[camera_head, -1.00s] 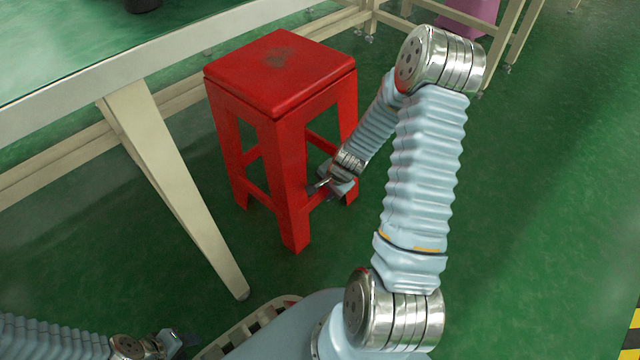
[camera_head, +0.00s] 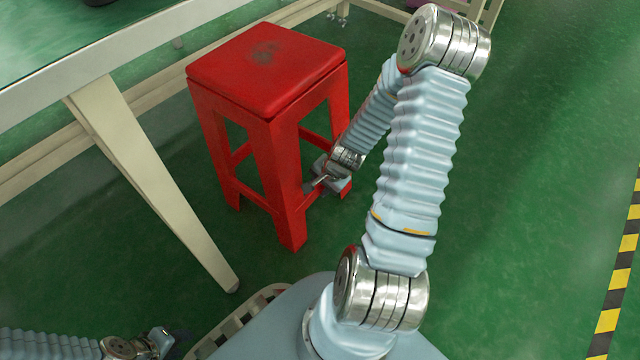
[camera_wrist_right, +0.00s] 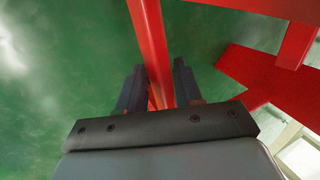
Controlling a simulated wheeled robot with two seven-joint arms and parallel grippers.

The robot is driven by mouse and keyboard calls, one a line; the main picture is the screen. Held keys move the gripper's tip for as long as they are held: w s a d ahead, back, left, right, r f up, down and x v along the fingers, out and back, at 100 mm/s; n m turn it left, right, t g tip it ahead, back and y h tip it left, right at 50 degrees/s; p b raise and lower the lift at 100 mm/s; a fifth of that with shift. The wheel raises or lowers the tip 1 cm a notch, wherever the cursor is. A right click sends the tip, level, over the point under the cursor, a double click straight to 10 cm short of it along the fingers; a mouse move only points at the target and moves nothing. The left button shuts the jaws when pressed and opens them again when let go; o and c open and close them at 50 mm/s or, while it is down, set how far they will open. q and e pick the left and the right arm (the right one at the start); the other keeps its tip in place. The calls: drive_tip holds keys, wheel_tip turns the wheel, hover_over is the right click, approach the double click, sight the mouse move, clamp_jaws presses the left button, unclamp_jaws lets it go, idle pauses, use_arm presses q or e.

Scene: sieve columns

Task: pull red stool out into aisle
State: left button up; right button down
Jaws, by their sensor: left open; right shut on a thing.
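The red stool (camera_head: 266,70) stands upright on the green floor in the head view, beside the table's edge. Its seat has a dark worn patch. My right gripper (camera_head: 318,186) is low at the stool's right side, shut on a lower rung. In the right wrist view the red rung (camera_wrist_right: 153,60) runs between the two dark fingers of the right gripper (camera_wrist_right: 158,92). My left gripper (camera_head: 176,340) is at the bottom left of the head view, open, low and well apart from the stool.
A green-topped table (camera_head: 75,50) with a beige slanted leg (camera_head: 150,175) stands left of the stool. A beige frame rail (camera_head: 50,155) runs low behind it. The green floor to the right is clear up to a yellow-black striped line (camera_head: 617,285).

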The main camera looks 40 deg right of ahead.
drive_tip(key=s+p, duration=0.2)
drive_tip(key=s, duration=1)
drive_tip(key=shift+d, duration=0.45)
drive_tip(key=shift+r, duration=0.1)
